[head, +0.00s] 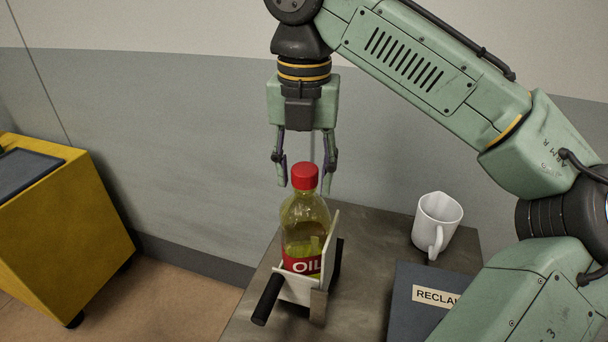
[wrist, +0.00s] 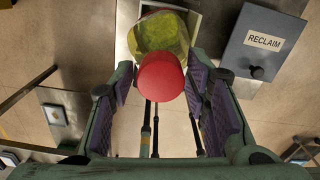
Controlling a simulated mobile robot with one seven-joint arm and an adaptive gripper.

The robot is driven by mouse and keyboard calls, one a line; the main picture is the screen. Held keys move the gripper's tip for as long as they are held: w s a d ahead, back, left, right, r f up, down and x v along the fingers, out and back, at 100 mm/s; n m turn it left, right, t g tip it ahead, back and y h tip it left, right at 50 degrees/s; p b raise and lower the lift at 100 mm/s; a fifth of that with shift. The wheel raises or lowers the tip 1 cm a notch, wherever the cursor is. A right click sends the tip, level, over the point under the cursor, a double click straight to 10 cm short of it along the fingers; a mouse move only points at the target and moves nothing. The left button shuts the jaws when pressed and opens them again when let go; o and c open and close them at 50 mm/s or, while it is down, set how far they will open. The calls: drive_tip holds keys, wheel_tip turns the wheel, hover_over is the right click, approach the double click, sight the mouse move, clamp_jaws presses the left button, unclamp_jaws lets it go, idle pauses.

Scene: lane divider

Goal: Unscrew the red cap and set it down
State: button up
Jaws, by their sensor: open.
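The red cap (head: 305,176) sits on top of a clear bottle (head: 304,222) of yellowish oil with a red OIL label. The bottle stands upright in a pale holder (head: 331,250) with black handles. My gripper (head: 305,187) points down over the bottle, open, with one finger to each side of the cap in the head view. In the wrist view the cap (wrist: 161,77) shows between the fingertips, with gaps on both sides and no visible contact. I cannot tell how deep the fingers reach around it.
The holder stands on a grey table (head: 257,318). A white mug (head: 437,222) and a dark box labelled RECLAIM (head: 420,285) are to its right. A yellow cabinet (head: 70,225) stands apart on the left. Bare table shows between holder and mug.

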drive_tip(key=shift+m, duration=0.7)
drive_tip(key=shift+m, duration=0.9)
drive_tip(key=shift+c, duration=0.5)
drive_tip(key=c, duration=0.5)
drive_tip(key=o, duration=0.9)
